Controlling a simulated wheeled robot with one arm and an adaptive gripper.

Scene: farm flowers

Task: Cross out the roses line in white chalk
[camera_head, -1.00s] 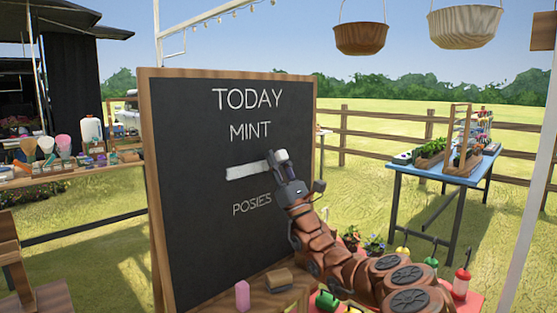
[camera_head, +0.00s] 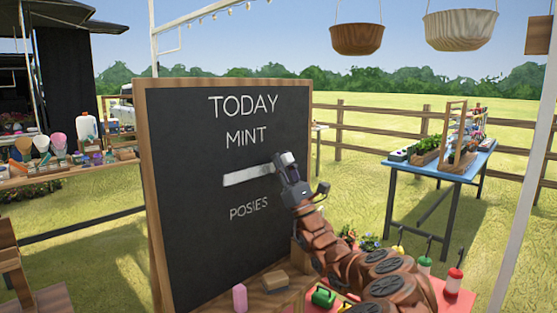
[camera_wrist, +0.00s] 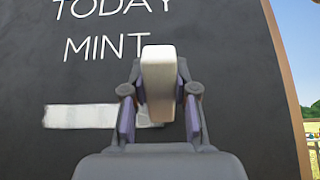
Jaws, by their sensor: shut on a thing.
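The chalkboard (camera_head: 190,235) reads TODAY, MINT and POSIES. A thick white chalk band (camera_head: 245,176) lies across the line between MINT and POSIES, and no lettering is readable under it. My gripper (camera_head: 284,168) is shut on a pale white chalk (camera_wrist: 158,80) at the band's right end. In the wrist view the chalk points up between my fingers, in front of the band's right end (camera_wrist: 85,116). I cannot tell whether its tip touches the board.
A pink block (camera_head: 240,297) and a brown block (camera_head: 275,280) sit below the board. Red and green bottles stand at the lower right, near my arm. A blue table (camera_head: 470,165) with planters stands at the right. Baskets hang above.

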